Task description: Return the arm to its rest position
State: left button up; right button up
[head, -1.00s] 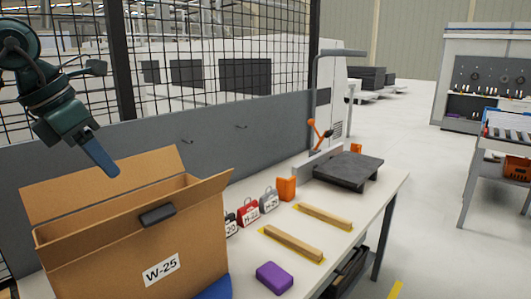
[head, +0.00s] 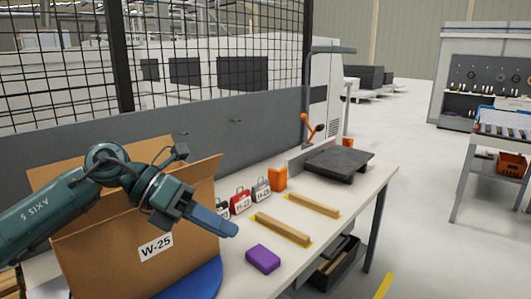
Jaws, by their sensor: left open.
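My left arm comes in from the left, and its gripper (head: 215,222) hangs in front of the cardboard box, pointing right and slightly down. It is open, with nothing seen between its blue fingers. The open cardboard box labelled W-25 (head: 190,262) stands at the left of the workbench (head: 225,272). My arm hides part of the box's front and its opening. My right gripper is not in view.
A purple block (head: 263,259) lies near the bench's front edge. Two wooden strips (head: 283,230) lie on yellow marks. A grey panel and mesh fence back the bench.

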pick_arm(q)
jog(key=s+d+f+n+t+h+b, duration=0.1)
jog(key=s+d+f+n+t+h, duration=0.1)
jog(key=d+f+n+h, duration=0.45)
jog(key=w+a+f+n+t+y+b, duration=0.1)
jog(key=a+f+n+t+y, duration=0.1)
jog(key=f+n+t, duration=0.55)
jog(key=w+a+f+n+t+y, duration=0.1)
jog(key=a+f+n+t+y, duration=0.15)
jog(key=n+t, duration=0.9)
jog(key=s+a+f+n+g+y, duration=0.3)
jog(key=s+f+n, duration=0.2)
jog(key=f, duration=0.3)
jog(key=s+a+f+n+g+y+b, duration=0.1)
jog(key=s+a+f+n+g+y, duration=0.1)
jog(key=f, duration=0.7)
jog(key=s+a+f+n+g+y, duration=0.3)
jog(key=s+f+n+g+y, duration=0.1)
jog(key=s+f+n, duration=0.4)
jog(key=shift+s+a+f+n+g+y, duration=0.3)
jog(key=shift+s+n+y, duration=0.35)
jog(key=shift+n, duration=0.4)
jog(key=shift+w, duration=0.1)
jog(key=shift+c, duration=0.7)
